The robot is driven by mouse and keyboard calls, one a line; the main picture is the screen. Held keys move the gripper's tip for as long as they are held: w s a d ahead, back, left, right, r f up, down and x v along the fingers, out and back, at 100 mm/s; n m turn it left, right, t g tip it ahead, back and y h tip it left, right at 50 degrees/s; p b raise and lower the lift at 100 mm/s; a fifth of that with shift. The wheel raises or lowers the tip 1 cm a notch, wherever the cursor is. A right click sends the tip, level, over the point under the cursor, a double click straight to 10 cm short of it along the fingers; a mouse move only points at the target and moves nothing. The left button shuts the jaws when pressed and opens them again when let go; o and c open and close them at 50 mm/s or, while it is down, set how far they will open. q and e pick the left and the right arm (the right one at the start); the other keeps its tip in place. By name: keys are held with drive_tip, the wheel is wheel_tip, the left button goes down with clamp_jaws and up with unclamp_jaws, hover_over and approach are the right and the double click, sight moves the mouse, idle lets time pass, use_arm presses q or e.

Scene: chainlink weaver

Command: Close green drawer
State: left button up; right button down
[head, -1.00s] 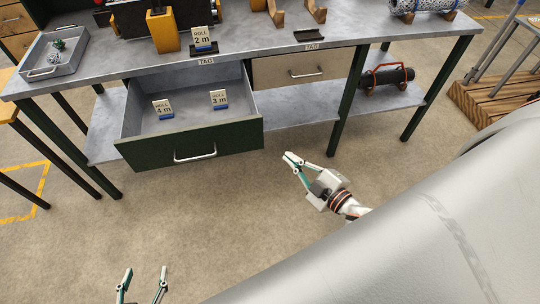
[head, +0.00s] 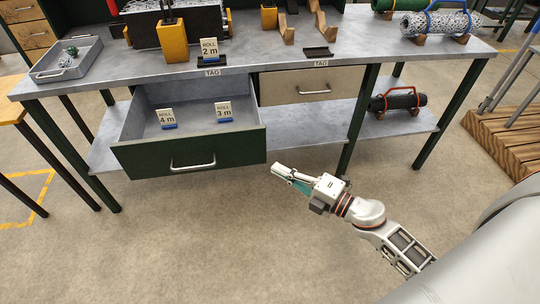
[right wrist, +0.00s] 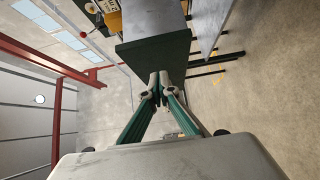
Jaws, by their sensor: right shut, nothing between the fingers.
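The green drawer (head: 148,158) under the workbench is pulled out, with its handle (head: 193,166) on the front. Two cards, "ROLL 4 m" (head: 167,119) and "ROLL 3 m" (head: 223,112), stand inside it. My right gripper (head: 276,168) is shut and empty, just right of the drawer front's right end in the head view. In the right wrist view the shut fingertips (right wrist: 158,80) are at the edge of the green drawer front (right wrist: 150,50); I cannot tell whether they touch. My left gripper is not in view.
A second drawer (head: 300,87) with a beige front is closed, right of the green one. The workbench top (head: 350,45) holds stands and rolls. A bench leg (head: 358,125) stands right of the drawers. The floor in front is clear.

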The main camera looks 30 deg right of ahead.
sight(259, 149)
drive_tip(key=w, duration=0.6)
drive_tip(key=shift+a+f, duration=0.1)
drive_tip(key=shift+a, duration=0.2)
drive_tip(key=shift+w, duration=0.15)
drive_tip(key=shift+d, duration=0.1)
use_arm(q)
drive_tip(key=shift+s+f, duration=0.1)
use_arm(e)
drive_tip(key=shift+w, duration=0.2)
